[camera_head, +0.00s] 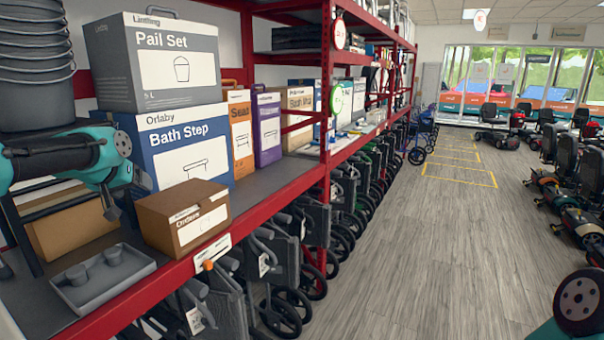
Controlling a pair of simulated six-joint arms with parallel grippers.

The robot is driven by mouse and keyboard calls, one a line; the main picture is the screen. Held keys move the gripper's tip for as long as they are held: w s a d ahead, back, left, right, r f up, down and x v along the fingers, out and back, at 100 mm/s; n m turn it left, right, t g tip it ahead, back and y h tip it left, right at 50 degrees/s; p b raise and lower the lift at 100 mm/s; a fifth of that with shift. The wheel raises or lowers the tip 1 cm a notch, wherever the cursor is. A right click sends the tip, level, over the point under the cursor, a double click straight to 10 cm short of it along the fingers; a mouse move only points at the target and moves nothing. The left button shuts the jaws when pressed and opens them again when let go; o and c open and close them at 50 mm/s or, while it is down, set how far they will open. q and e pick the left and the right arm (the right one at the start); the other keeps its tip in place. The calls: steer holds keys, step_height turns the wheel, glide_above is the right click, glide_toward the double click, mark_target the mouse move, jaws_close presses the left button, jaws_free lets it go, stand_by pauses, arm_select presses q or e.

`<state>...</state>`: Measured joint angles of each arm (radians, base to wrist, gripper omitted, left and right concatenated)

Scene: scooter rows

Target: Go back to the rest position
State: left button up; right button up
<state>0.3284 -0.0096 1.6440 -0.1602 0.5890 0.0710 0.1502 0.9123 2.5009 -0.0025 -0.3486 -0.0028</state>
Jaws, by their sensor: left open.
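My left gripper (110,203) is at the left, over the red-edged shelf (110,307). It hangs below the teal wrist, its fingers small and dark, open with nothing seen between them. It is just left of a brown carton (184,217) and above and behind a grey tray (104,280); whether it touches the carton cannot be told. Part of my right arm shows at the bottom right corner; its gripper is out of view.
A Pail Set box (178,68) stands on a Bath Step box (185,150) behind my left wrist. A red upright (325,110) rises farther along. Folded wheeled walkers stand below the shelf. Scooters line the right; the grey floor between is clear.

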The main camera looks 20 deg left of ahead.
arm_select(q)
steer(key=w+d+f+m+t+h, duration=0.1)
steer(key=w+d+f+m+t, duration=0.2)
steer(key=d, duration=0.4)
steer(key=w+d+f+m+t, duration=0.1)
steer(key=w+d+f+m, duration=0.2)
steer(key=d+f+m, duration=0.3)
steer(key=s+d+f+n+g+h, duration=0.15)
steer(key=d+f, duration=0.35)
steer(key=f, duration=0.7)
steer(key=d+f+n+g+h, duration=0.1)
steer(key=d+f+g, duration=0.3)
steer(key=f, duration=0.9)
steer(key=s+d+f+n+g, duration=0.1)
steer(key=s+d+f+g, duration=0.1)
steer(key=s+d+f, duration=0.2)
steer(key=s+d+f+n+g+h, duration=0.1)
steer(key=s+d+f, duration=0.3)
steer(key=s+f, duration=0.6)
steer(key=s+d+f+n+g, duration=0.1)
steer(key=s+d+f+g, duration=0.2)
steer(key=f, duration=0.8)
steer(key=s+d, duration=0.2)
steer(key=s, duration=0.2)
steer(key=shift+f+g+h, duration=0.15)
steer(key=shift+g+h, duration=0.2)
steer(key=shift+s, duration=0.1)
